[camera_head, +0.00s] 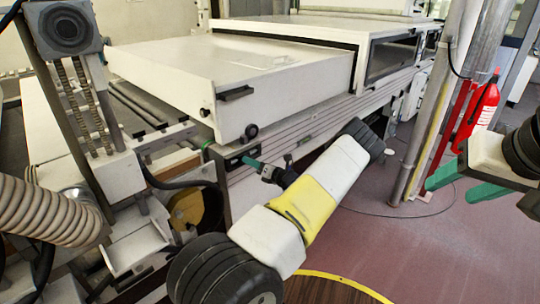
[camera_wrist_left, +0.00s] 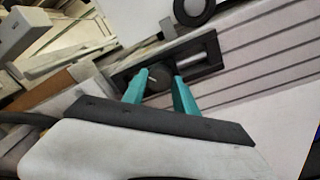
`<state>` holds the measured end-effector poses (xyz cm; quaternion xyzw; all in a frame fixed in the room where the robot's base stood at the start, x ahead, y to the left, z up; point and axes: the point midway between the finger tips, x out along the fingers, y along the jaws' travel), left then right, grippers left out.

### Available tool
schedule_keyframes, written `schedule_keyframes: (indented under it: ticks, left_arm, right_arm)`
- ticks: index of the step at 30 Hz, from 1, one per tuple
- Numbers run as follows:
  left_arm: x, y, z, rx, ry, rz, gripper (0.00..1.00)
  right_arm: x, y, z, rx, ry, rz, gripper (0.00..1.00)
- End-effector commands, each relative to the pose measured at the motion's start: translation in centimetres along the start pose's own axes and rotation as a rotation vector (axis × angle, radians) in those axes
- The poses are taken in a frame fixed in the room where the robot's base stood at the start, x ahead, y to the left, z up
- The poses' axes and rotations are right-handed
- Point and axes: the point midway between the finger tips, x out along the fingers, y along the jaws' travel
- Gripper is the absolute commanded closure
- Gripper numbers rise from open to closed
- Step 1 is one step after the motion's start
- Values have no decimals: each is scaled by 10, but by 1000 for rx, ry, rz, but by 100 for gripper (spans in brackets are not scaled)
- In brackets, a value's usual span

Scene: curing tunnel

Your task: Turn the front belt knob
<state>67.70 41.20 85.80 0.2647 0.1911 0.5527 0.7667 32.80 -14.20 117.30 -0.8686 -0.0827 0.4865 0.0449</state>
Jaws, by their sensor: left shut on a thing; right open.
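The front belt knob (camera_wrist_left: 154,82) is a dark round knob with a pale mark on its face. It sits in a black recessed panel (camera_wrist_left: 208,58) on the machine's ribbed side, and the panel also shows in the head view (camera_head: 232,158). My left gripper (camera_wrist_left: 160,73) has its teal fingers on either side of the knob and is shut on it. In the head view the left gripper (camera_head: 250,162) reaches the panel, and the knob itself cannot be made out there. My right gripper (camera_head: 458,184) is open and empty at the right, away from the machine.
A large white machine housing (camera_head: 225,75) stands above the panel, with a round black knob (camera_head: 251,131) on its front. A metal post (camera_head: 425,110) and a red fire extinguisher (camera_head: 478,108) stand at the right. A ribbed hose (camera_head: 45,212) lies at the left. The reddish floor (camera_head: 430,250) is mostly clear.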

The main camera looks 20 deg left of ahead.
Motion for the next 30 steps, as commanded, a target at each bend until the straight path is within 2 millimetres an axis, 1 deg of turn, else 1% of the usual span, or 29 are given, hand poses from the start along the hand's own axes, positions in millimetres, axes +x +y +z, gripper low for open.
schedule_keyframes:
  ticks: [8, 21, 30]
  left_arm:
    - [0, 0, 0, -113, 7, -6, 100]
    - [0, 1, 0, -453, 26, -20, 100]
    - [0, 1, 0, -620, 36, -28, 100]
  right_arm:
    - [0, 0, 0, 0, 0, 0, 44]
    - [0, 0, 0, 0, 0, 0, 44]
    - [0, 0, 0, 0, 0, 0, 44]
